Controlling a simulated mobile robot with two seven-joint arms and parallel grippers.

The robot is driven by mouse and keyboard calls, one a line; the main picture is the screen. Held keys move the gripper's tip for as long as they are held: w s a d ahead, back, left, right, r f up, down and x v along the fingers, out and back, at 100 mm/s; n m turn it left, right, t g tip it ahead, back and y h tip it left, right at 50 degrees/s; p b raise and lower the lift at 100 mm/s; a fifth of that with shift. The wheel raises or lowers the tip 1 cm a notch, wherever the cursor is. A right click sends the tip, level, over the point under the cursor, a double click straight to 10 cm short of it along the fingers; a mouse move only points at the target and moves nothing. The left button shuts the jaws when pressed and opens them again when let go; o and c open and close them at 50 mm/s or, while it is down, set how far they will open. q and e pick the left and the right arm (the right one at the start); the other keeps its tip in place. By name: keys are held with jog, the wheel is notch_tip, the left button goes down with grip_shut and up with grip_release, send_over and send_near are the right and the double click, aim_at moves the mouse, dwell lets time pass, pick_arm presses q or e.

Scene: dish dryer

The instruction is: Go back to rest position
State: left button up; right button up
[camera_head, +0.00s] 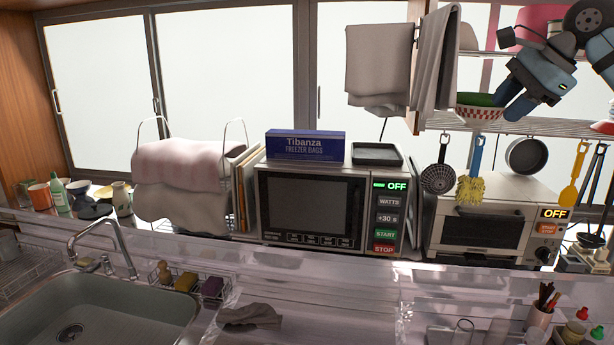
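My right gripper (511,103) is at the upper right, in front of the upper shelf. Its two blue fingers point down and to the left and stand apart, with nothing seen between them. A red-and-white bowl (480,112) with something green in it sits on the shelf just left of the fingers. In the picture the fingers overlap its right side; I cannot tell whether they touch it. My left gripper is not in view.
Below the shelf (540,126) hang a skimmer (438,177), a yellow brush (471,189) and a pan (526,155). A microwave (310,207) and toaster oven (485,228) stand behind the counter. A sink (100,310) is at lower left. Towels (378,65) hang left of the shelf.

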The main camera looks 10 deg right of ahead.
jog(key=a+f+m+g+y, duration=0.15)
jog(key=a+f+y, duration=0.3)
jog(key=f, duration=0.45)
jog(key=a+f+m+y, duration=0.3)
jog(key=a+f, duration=0.2)
jog(key=f, duration=0.4)
jog(key=s+a+f+m+t+y, duration=0.1)
jog(key=s+f+m+t+y, duration=0.1)
jog(key=f+m, duration=0.5)
jog(key=s+f+m+t+y, duration=0.2)
jog(key=f+m, duration=0.3)
jog(key=f, duration=0.4)
jog(key=s+d+f+m+h, duration=0.3)
jog(key=s+f+m+h, duration=0.1)
jog(key=s+f+m, duration=0.6)
jog(key=s+d+f+m+h, duration=0.45)
jog(key=s+f+m, duration=0.3)
jog(key=f, duration=0.35)
jog(key=s+d+f+m+h, duration=0.3)
jog(key=s+f+m+h, duration=0.2)
jog(key=s+f+m, duration=0.5)
jog(key=a+f+m+t+y+p, duration=0.1)
jog(key=a+m, duration=0.7)
jog(key=a, duration=1.5)
jog(key=shift+a+f+t, duration=0.25)
jog(key=shift+f+t, duration=0.1)
jog(key=shift+t, duration=0.4)
